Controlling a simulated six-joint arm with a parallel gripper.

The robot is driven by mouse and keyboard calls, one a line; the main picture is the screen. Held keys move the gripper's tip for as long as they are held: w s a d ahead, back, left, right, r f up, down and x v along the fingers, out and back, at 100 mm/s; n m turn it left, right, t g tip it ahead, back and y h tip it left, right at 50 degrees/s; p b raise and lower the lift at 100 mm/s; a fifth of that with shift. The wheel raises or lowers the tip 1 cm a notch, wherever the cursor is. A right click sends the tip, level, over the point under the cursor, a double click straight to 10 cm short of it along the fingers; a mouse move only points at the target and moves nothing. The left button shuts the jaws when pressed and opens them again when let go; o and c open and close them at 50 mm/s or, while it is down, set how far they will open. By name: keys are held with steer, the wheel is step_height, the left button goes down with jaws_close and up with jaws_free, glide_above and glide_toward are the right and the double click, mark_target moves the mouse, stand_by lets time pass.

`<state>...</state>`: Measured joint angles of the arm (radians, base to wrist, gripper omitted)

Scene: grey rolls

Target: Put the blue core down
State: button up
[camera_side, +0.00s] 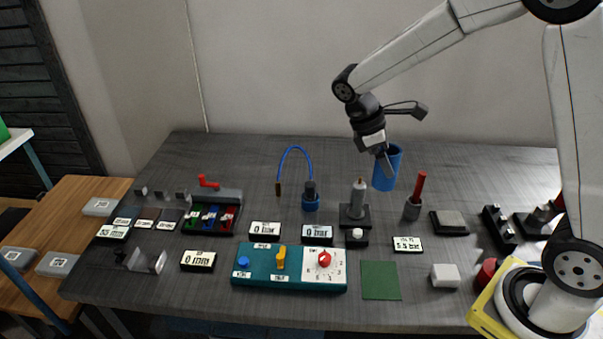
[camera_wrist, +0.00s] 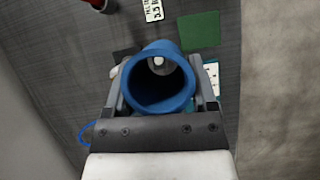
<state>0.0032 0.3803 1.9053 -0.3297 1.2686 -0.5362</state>
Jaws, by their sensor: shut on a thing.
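The blue core (camera_side: 389,173) is a hollow blue tube, held near upright at the back of the table in the side view. My gripper (camera_side: 384,160) is shut on it from above. In the wrist view the blue core (camera_wrist: 160,95) sits between the two fingers of my gripper (camera_wrist: 160,68), and I look down through its bore. A small pale round thing shows through the bore. The core appears to be above the table, but its exact height is hard to tell.
A grey spindle on a dark base (camera_side: 358,205) stands left of the core, and a red-handled tool in a grey cup (camera_side: 414,198) stands right. A green mat (camera_side: 380,281) lies bare at the front. A teal control panel (camera_side: 290,270) sits beside it.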

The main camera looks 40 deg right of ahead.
steer(key=shift+s+a+m+g+y, duration=0.7)
steer(key=shift+s+a+m+y, duration=1.65)
steer(key=shift+s+m, duration=1.7)
step_height(320, 180, down, 13)
steer(key=shift+w+a+f+h, duration=0.15)
steer(key=shift+a+h, duration=0.1)
steer(key=shift+h, duration=0.2)
steer(key=shift+f, duration=2.2)
steer(key=shift+f, duration=1.75)
steer(key=shift+f, duration=0.15)
